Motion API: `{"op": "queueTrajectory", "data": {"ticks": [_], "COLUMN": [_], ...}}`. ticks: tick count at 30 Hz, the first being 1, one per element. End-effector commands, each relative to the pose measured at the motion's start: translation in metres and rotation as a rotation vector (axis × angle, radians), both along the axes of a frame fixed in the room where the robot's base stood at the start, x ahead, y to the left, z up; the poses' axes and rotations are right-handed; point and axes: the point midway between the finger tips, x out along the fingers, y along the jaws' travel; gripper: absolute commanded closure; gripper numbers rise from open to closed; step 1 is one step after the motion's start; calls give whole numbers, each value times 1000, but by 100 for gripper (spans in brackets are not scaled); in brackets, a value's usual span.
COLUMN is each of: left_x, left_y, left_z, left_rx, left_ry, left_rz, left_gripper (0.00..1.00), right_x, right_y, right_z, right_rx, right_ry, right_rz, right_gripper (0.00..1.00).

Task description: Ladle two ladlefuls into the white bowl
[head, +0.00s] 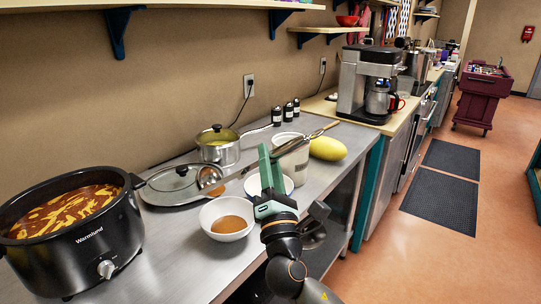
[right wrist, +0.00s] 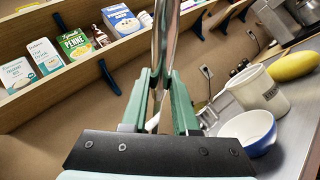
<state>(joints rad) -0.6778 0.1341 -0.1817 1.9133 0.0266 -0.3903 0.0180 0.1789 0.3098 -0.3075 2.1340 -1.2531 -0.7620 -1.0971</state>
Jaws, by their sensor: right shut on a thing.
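The white bowl (head: 216,210) stands on the steel counter in the head view, with brown liquid in it. My right gripper (head: 266,168) is shut on the metal ladle's handle (head: 303,141), just behind and right of that bowl. The ladle's scoop (head: 209,178) hangs left of the gripper, in front of the glass lid; I cannot tell whether it holds anything. In the right wrist view the handle (right wrist: 166,40) runs up between the fingers. The black slow cooker (head: 92,262) at the left is full of orange-brown stew. My left gripper is out of view.
A glass lid (head: 172,180) lies behind the white bowl. A saucepan (head: 219,152), a utensil crock (head: 292,160) and a yellow melon (head: 327,148) stand along the counter. A blue-sided bowl (right wrist: 262,138) is partly hidden behind my gripper in the head view.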

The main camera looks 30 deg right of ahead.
Motion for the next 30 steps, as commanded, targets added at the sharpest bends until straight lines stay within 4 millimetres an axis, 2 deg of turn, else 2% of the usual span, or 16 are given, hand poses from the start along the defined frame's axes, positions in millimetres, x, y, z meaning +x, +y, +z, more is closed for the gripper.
{"op": "queueTrajectory", "data": {"ticks": [19, 25, 30], "left_x": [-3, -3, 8], "left_y": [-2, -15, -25], "left_z": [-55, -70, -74], "left_rx": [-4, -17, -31], "left_ry": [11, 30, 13], "left_rz": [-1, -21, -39], "left_gripper": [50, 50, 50], "right_x": [-10, -15, -19], "right_y": [-10, -14, -18], "right_z": [-25, -34, -43], "right_rx": [86, 123, 156], "right_ry": [-89, -127, -160], "right_rz": [0, 1, 1], "right_gripper": [100, 100, 100]}}
